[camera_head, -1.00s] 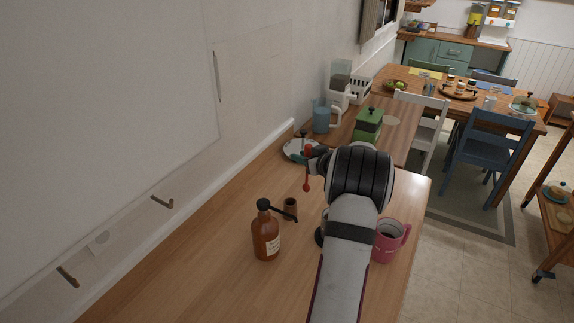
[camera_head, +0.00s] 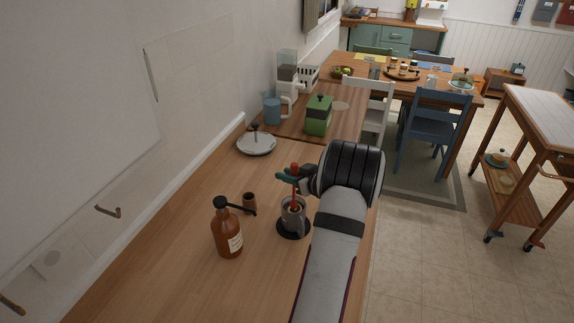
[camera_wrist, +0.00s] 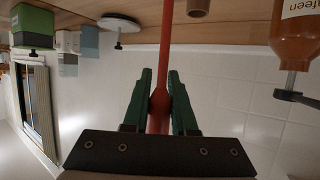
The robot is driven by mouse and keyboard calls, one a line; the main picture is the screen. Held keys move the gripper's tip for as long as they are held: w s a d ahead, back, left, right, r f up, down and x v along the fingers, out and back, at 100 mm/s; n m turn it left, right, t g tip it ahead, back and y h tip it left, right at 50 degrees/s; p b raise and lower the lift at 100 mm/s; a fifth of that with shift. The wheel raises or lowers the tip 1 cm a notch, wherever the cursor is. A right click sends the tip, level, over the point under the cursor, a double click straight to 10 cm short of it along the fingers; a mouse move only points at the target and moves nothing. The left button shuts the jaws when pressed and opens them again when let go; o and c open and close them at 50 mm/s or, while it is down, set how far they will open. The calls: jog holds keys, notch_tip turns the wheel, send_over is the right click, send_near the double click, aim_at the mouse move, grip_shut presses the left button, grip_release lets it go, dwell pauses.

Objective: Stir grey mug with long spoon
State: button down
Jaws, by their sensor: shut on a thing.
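The grey mug (camera_head: 292,218) stands upright on a dark round coaster (camera_head: 293,236) on the wooden counter, left of my arm in the head view. My gripper (camera_head: 287,174) is above the mug. Its green fingers are shut on the long red spoon (camera_head: 294,172), which hangs down toward the mug's opening. Its lower end appears to be inside the mug, but the depth is unclear. In the wrist view, my gripper (camera_wrist: 160,102) holds the spoon (camera_wrist: 165,45) between both fingers; its end is out of frame. The mug does not show there.
A brown bottle (camera_head: 227,235) with a dark nozzle and a small brown cup (camera_head: 249,202) stand left of the mug. A plate (camera_head: 256,144), green canister (camera_head: 319,116) and blue pitcher (camera_head: 272,108) are farther back. The wall bounds the counter's left side.

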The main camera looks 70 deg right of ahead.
jog(key=shift+f, duration=2.75)
